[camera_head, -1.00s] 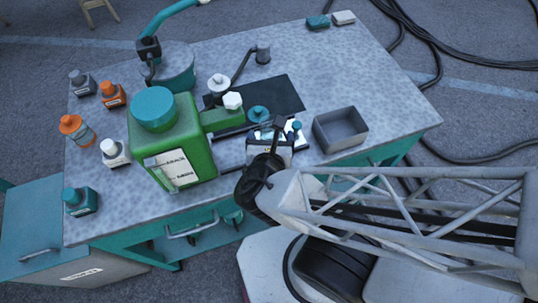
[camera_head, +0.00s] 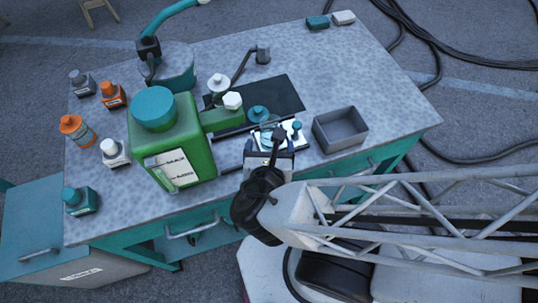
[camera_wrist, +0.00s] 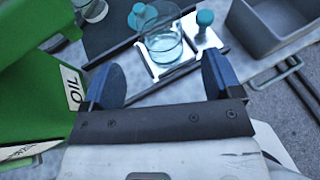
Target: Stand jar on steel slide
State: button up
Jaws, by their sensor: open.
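A clear glass jar (camera_wrist: 165,45) with a teal tint stands on the bright steel slide (camera_wrist: 150,76) in the wrist view. A round teal lid (camera_wrist: 140,16) shows just behind it; I cannot tell whether it belongs to this jar. In the head view the lid (camera_head: 258,112) and the slide (camera_head: 300,141) are near the middle of the table, with the jar partly hidden by my wrist. My gripper (camera_wrist: 160,80) is open, its two blue fingers apart and empty. The jar is beyond the fingertips, roughly centred between them.
A big green oil can (camera_head: 188,150) stands close on the left. A small teal-capped bottle (camera_wrist: 203,28) is right of the jar. A grey open tray (camera_head: 340,130) lies farther right. Several small bottles line the table's left side. The table's right rear is mostly clear.

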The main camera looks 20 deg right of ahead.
jog(key=shift+v, duration=1.35)
jog(key=shift+s, duration=0.15)
jog(key=shift+r, duration=0.1)
jog(key=w+d+r+m+g+y, duration=0.1)
jog(key=w+d+r+m+g, duration=0.1)
jog(key=r+m, duration=0.4)
jog(key=w+d+r+m+g+y, duration=0.2)
jog(key=r+m+g, duration=0.2)
jog(key=m, duration=1.1)
jog(key=w+d+r+m+g+y, duration=0.2)
jog(key=d+r+m+g, duration=0.1)
jog(key=r+m, duration=0.4)
jog(key=m+g, duration=0.1)
jog(key=m, duration=0.2)
jog(key=shift+r+m, duration=0.35)
jog(key=shift+m, duration=0.05)
